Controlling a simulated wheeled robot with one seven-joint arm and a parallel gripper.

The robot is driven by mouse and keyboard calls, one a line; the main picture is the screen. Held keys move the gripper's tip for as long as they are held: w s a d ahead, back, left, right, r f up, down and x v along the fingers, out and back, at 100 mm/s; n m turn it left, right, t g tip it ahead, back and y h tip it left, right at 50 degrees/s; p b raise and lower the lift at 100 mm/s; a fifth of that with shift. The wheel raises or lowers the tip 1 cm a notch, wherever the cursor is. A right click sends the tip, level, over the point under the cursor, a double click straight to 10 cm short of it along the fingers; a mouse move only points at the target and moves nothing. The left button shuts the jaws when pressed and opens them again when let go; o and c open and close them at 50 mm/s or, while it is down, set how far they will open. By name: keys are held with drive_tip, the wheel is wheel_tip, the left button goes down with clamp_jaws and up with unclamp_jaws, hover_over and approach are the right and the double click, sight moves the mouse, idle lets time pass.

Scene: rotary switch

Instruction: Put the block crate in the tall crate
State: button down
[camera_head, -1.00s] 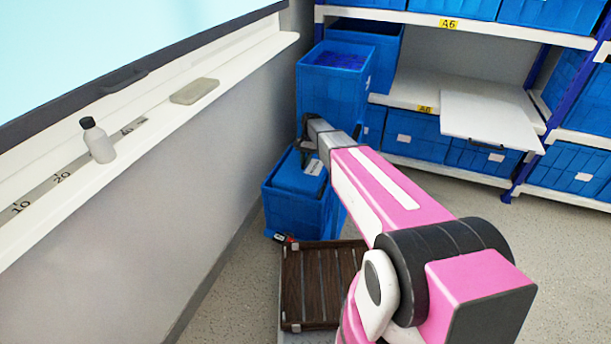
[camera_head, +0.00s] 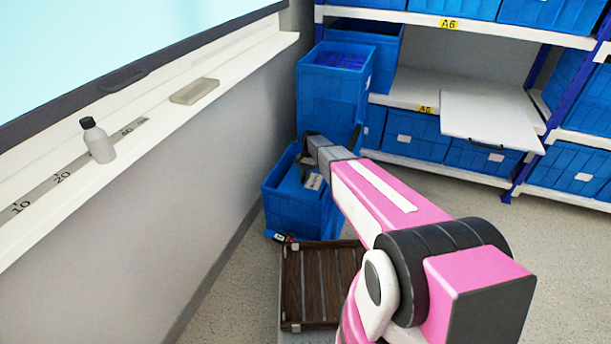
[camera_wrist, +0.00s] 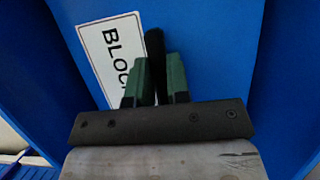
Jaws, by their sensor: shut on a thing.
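The block crate (camera_head: 292,182) is a small blue box with a white label. In the wrist view the label on the block crate (camera_wrist: 110,50) reads "BLOC", with the rest hidden. My gripper (camera_head: 309,166) is shut on the block crate from above. In the wrist view the green-padded fingers (camera_wrist: 155,82) close on a thin dark part next to the label. The tall crate (camera_head: 285,212) is a blue open box on the floor by the wall. The block crate is partly inside its opening, below the rim. Its underside is hidden.
Another tall blue crate (camera_head: 333,95) stands just behind. A dark slatted wooden board (camera_head: 318,285) lies in front of the tall crate. The wall and white ledge (camera_head: 165,110) run along the left. Shelves with blue bins (camera_head: 415,140) stand behind right. The floor at right is clear.

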drive_tip(key=shift+f, duration=0.55)
drive_tip(key=c, duration=1.1)
unclamp_jaws()
drive_tip(key=shift+r, duration=0.35)
drive_tip(key=v, duration=1.2)
drive_tip(key=shift+r, duration=0.2)
